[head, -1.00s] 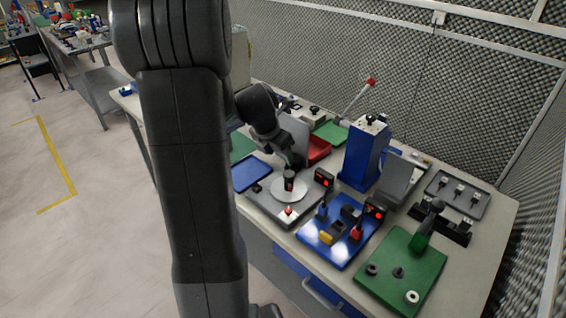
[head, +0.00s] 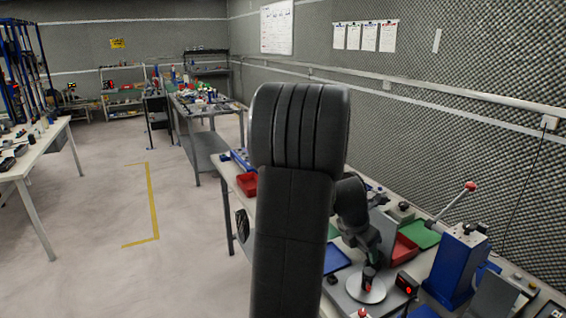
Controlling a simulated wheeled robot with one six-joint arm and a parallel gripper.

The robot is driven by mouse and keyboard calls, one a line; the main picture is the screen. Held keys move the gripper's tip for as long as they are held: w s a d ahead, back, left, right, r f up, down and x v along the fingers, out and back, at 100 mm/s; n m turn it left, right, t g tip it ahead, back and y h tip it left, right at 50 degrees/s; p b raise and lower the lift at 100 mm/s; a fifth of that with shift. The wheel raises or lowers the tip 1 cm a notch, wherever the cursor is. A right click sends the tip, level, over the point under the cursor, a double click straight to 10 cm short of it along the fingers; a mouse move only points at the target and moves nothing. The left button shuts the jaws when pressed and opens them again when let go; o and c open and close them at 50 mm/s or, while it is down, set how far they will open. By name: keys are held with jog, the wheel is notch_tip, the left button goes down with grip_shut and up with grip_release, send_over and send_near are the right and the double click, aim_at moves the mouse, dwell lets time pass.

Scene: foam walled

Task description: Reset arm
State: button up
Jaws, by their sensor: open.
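My arm rises tall and dark in the middle of the head view and hides part of the bench. Its forearm bends down on the right to my gripper (head: 371,262), which is small and partly hidden by my own wrist. My gripper is open, just above a dark and red piece (head: 368,282) that stands on a round white disc (head: 364,292). I cannot tell whether the fingers touch the piece.
The workbench holds a red tray (head: 404,250), a blue lever press (head: 457,265) with a red-knobbed lever, and a blue pad (head: 335,259). A foam wall (head: 480,75) stands behind. Open floor (head: 90,235) lies at left, with a white table (head: 38,150).

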aim_at(368, 272)
jog(key=x, duration=1.1)
jog(key=shift+d, duration=0.1)
jog(key=shift+r, duration=0.15)
jog(key=v, duration=1.3)
jog(key=x, duration=1.3)
jog(key=shift+w+f+b, duration=0.1)
jog(key=shift+f+b, duration=0.25)
jog(key=shift+w+m+b, duration=0.1)
jog(key=shift+m+b, duration=0.35)
jog(key=shift+m, duration=0.15)
jog(key=shift+r+m+g+h+b, duration=0.2)
jog(key=shift+m+g+b, duration=0.2)
jog(key=shift+m, duration=0.35)
jog(key=shift+r+m+g+h+b, duration=0.1)
jog(key=shift+m+g+h+b, duration=0.2)
jog(key=shift+m, duration=0.45)
